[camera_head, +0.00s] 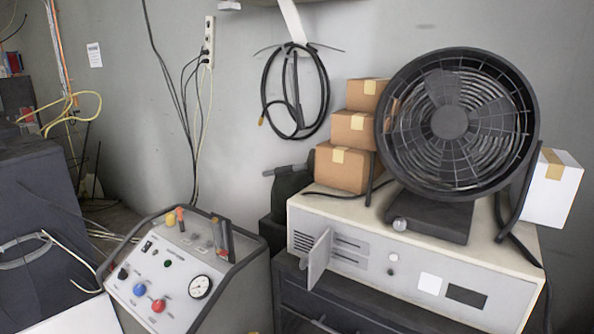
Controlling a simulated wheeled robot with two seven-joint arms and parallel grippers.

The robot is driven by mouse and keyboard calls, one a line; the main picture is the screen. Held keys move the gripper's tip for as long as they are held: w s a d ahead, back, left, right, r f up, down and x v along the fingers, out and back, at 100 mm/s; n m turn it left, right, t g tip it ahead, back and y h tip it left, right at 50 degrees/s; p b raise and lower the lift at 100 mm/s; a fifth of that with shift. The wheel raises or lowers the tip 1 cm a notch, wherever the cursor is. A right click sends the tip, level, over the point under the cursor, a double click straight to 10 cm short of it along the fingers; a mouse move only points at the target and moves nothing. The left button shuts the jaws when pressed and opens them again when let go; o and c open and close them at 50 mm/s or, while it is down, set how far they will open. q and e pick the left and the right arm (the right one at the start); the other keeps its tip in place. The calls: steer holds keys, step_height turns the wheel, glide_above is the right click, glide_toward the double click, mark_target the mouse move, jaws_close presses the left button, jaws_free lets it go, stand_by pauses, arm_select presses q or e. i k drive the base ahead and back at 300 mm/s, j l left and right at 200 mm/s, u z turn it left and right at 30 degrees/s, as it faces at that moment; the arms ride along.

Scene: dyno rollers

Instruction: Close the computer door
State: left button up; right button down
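The computer (415,285) is a wide off-white case on a dark stand at the lower right. Its small grey door (318,259) is on the left part of the front and stands open, swung outward from the panel. Slots show in the front panel just right of the door. Neither of my grippers is in view.
A large black fan (450,122) stands on top of the computer, with stacked cardboard boxes (343,167) behind it and a white box (553,188) at right. A control console (170,275) with knobs and a gauge stands left of the computer. Coiled cable (296,95) hangs on the wall.

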mark_target(319, 255)
steer(key=i+j+z, duration=0.1)
steer(key=z, duration=0.7)
steer(key=i+j+z, duration=0.1)
steer(key=j+z, duration=0.3)
steer(key=j, duration=0.45)
steer(key=j+z, duration=0.4)
steer(key=j, duration=0.4)
steer(key=k, duration=0.05)
